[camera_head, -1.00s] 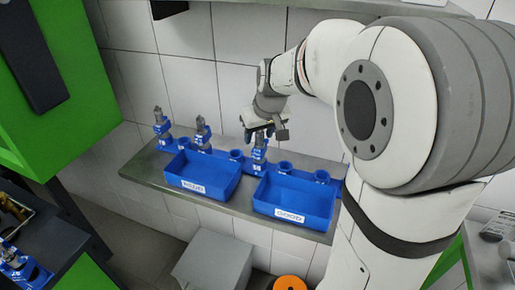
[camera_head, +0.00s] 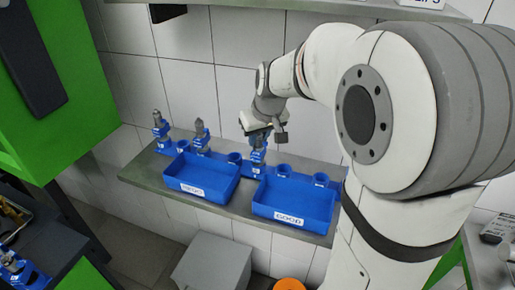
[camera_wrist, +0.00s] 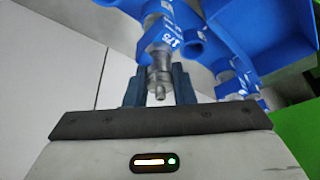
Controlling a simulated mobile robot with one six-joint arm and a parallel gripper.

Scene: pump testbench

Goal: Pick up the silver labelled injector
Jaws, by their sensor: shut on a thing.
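My gripper (camera_wrist: 157,85) is shut on a silver injector (camera_wrist: 158,72), with its dark blue fingers on either side of the injector's narrow metal end. The injector still stands in a blue numbered holder (camera_wrist: 173,36). In the head view my gripper (camera_head: 257,136) is over this holder (camera_head: 257,158), behind and between the two blue bins. The injector's label cannot be made out. Two other silver injectors stand upright in blue holders to the left, one at the far left (camera_head: 158,121) and one nearer (camera_head: 200,130).
A left blue bin (camera_head: 203,191) and a right blue bin labelled GOOD (camera_head: 290,219) sit on the grey shelf (camera_head: 141,172). Empty-looking blue holders (camera_head: 282,170) stand behind the right bin. The tiled wall is close behind. A green cabinet (camera_head: 60,130) is at the left.

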